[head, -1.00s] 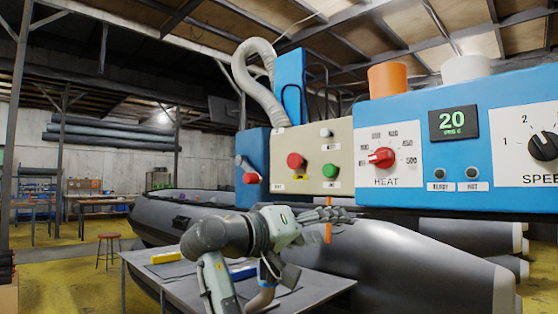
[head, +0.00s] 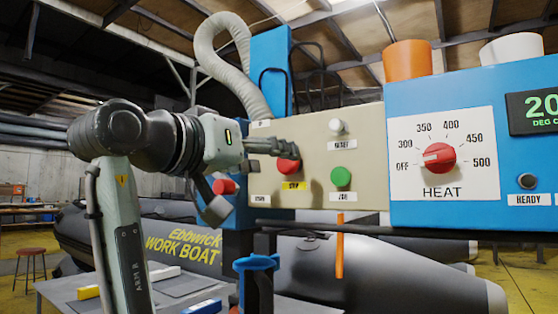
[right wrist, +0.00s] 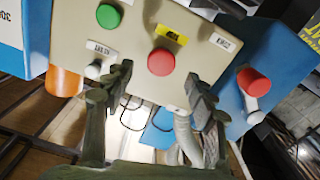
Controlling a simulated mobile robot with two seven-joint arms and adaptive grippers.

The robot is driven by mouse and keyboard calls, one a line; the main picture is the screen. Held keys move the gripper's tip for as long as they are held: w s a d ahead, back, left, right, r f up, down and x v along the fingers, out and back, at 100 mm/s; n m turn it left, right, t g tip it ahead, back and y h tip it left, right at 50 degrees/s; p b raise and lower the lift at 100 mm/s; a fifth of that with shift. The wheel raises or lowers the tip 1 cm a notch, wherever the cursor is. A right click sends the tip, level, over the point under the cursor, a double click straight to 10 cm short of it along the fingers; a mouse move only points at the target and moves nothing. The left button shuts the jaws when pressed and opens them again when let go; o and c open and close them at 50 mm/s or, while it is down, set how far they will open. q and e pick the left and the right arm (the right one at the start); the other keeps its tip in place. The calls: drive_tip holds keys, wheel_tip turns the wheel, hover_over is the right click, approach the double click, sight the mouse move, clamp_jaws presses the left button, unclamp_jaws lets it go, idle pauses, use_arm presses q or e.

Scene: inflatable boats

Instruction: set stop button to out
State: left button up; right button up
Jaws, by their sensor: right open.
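The stop button (head: 289,167) is a red mushroom button on the beige panel, above a yellow label that appears to read STOP. In the right wrist view the red button (right wrist: 161,61) faces me. My right gripper (head: 291,147) is open, with its fingers reaching in from the left at the button's upper edge. In the right wrist view its fingers (right wrist: 158,84) stand apart to either side and slightly below the button, with nothing between them. I cannot tell whether they touch it, or whether the button is in or out. My left gripper is not in view.
A green button (head: 341,177) and a white knob (head: 338,127) sit close by on the same panel. A red-ended lever (head: 224,187) is on the blue box at left. The blue heat unit with its red dial (head: 439,158) stands at right. An orange-handled tool (head: 339,246) hangs below.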

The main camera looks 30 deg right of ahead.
sight(285, 163)
drive_tip(key=x, duration=0.5)
drive_tip(key=shift+w+p, duration=0.1)
drive_tip(key=shift+p, duration=0.2)
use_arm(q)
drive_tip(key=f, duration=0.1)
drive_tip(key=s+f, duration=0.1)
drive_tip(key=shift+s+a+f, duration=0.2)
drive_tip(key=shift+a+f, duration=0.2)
use_arm(e)
clamp_jaws()
